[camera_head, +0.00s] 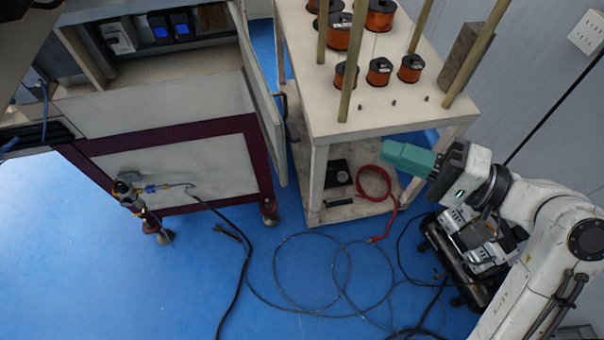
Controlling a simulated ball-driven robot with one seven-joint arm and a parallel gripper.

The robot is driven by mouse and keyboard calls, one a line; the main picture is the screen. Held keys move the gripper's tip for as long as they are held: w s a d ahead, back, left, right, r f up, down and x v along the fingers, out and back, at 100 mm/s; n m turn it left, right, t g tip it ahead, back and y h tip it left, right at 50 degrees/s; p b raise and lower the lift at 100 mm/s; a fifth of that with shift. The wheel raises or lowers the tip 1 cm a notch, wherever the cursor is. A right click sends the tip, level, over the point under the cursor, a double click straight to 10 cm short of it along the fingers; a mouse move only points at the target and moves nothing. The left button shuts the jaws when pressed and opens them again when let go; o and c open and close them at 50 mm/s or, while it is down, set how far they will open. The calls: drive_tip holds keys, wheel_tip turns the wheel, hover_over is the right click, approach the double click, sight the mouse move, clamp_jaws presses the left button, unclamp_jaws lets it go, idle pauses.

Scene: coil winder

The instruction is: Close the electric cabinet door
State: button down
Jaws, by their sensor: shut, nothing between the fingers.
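The electric cabinet (165,95) stands at the upper left. Devices with blue screens show in its open upper bay. Its pale door (262,90) stands open at the cabinet's right side, seen nearly edge-on as a narrow panel. A small dark handle (284,106) sits on the door's right side, close to the white table. My gripper (388,153) has teal fingers, is shut and empty, and points left from the right side.
The white table (385,110) stands just right of the door, carrying copper coils (379,72) and upright wooden posts (352,60). A red cable (375,185) lies on its lower shelf. Black cables (335,285) loop over the blue floor. A dark machine (465,255) sits below my arm.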

drive_tip(key=a+r+p, duration=0.1)
drive_tip(key=a+p, duration=0.2)
drive_tip(key=a, duration=1)
drive_tip(key=shift+w+a+r+y, duration=0.2)
drive_tip(key=shift+w+y, duration=0.1)
drive_tip(key=shift+w, duration=0.15)
drive_tip(key=shift+a, duration=0.1)
